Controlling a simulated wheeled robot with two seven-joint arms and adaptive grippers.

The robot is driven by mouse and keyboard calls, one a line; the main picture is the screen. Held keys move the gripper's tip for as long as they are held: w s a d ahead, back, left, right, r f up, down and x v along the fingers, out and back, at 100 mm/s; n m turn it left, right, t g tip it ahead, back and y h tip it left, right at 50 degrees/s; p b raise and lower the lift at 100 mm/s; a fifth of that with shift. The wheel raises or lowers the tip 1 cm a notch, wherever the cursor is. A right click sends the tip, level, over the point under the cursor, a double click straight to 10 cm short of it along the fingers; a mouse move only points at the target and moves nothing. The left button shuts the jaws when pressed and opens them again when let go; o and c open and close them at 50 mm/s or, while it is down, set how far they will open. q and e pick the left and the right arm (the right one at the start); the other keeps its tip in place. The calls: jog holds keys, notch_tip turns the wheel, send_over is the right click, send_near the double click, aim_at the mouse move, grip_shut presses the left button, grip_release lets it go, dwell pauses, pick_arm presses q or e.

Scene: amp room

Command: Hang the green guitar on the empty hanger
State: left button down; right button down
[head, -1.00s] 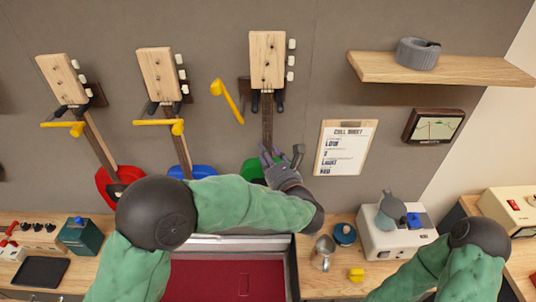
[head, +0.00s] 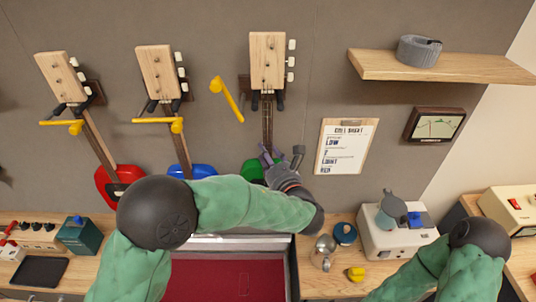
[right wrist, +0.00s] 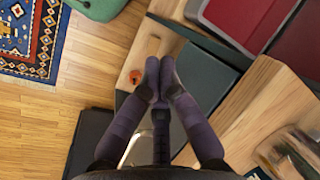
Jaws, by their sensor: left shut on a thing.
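The green guitar hangs upright at the wall, with its pale wooden headstock (head: 267,60) above the third hanger and its neck (head: 267,122) between the hanger's black prongs (head: 280,102). Part of its green body (head: 251,169) shows; the rest is hidden behind my left arm. The hanger's brown plate (head: 244,88) is partly covered by the headstock. Its yellow bar (head: 227,98) is swung up, off to the left. My left gripper (head: 270,156) is shut on the guitar's neck just above the body. In the right wrist view my right gripper (right wrist: 160,68) is shut and empty.
Red (head: 118,186) and blue (head: 192,171) guitars hang at the left with yellow bars across. A clipboard (head: 345,146), meter (head: 434,125) and shelf (head: 440,69) are at the right. Below, an open red-lined case (head: 210,275) sits between cluttered benches.

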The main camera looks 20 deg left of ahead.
pick_arm(q)
jog(key=shift+f+b, duration=0.65)
dwell(0.7)
jog(key=c, duration=0.8)
grip_release()
jog(key=shift+o, duration=0.7)
jog(key=v, duration=1.2)
jog(key=shift+f, duration=0.2)
